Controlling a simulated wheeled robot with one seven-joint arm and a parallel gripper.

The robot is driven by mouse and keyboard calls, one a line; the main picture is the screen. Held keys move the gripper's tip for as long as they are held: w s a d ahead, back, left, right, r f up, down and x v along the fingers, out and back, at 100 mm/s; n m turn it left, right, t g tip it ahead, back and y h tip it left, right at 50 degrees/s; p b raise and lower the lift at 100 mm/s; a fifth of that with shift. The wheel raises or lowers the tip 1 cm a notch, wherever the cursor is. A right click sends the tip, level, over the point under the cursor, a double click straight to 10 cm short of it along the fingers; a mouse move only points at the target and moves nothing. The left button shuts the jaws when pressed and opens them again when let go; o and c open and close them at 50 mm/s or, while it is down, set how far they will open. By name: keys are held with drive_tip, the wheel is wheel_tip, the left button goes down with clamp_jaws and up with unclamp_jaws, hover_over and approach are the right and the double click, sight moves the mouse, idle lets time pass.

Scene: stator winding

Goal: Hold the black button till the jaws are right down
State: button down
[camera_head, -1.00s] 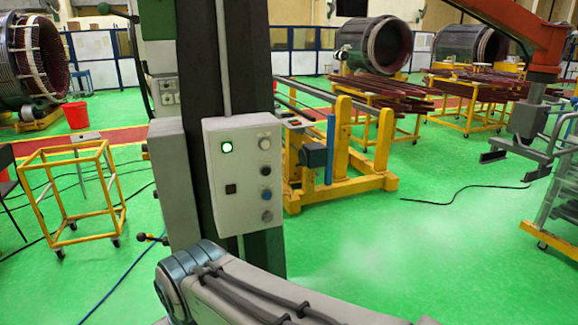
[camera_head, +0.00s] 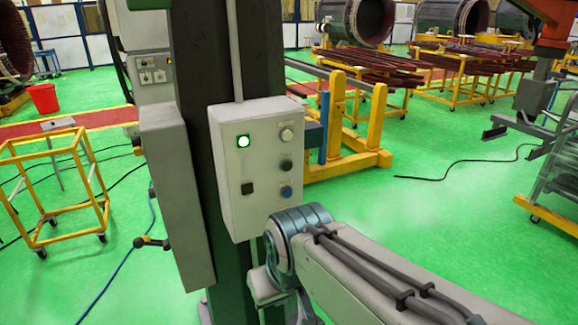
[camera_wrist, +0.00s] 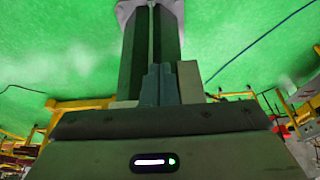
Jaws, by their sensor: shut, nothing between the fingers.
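The pale control box (camera_head: 228,200) is on a dark upright column in the head view. Its face has a lit green button (camera_head: 243,141), a white knob (camera_head: 286,134), a black square button (camera_head: 247,188), a dark round button (camera_head: 286,165) and a blue round button (camera_head: 286,191). My arm covers the box's lower right corner. My gripper (camera_wrist: 160,70) shows in the wrist view, its fingers together and empty, in front of the column. No jaws are clearly visible.
A yellow wheeled frame (camera_head: 52,190) stands at left, near a red bucket (camera_head: 43,98). A yellow stand (camera_head: 345,150) is behind the box. A lever (camera_head: 152,242) sticks out left of the column.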

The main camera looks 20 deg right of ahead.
sight(287, 166)
drive_tip(key=w+d+r+m+t+b, duration=0.2)
drive_tip(key=w+d+m+b, duration=0.2)
drive_tip(key=w+d, duration=0.4)
drive_tip(key=w+d+r+m+t+b, duration=0.3)
drive_tip(key=w+d, duration=0.5)
drive_tip(key=w, duration=0.3)
drive_tip(key=shift+w+d+r+m+h+b, duration=0.15)
drive_tip(key=shift+w+r+m+h+b, duration=0.35)
drive_tip(key=shift+b, duration=0.65)
drive_tip(key=shift+f, duration=0.25)
drive_tip(key=shift+w+p, duration=1.9)
drive_tip(key=shift+w, duration=2.45)
drive_tip(key=shift+w, duration=0.4)
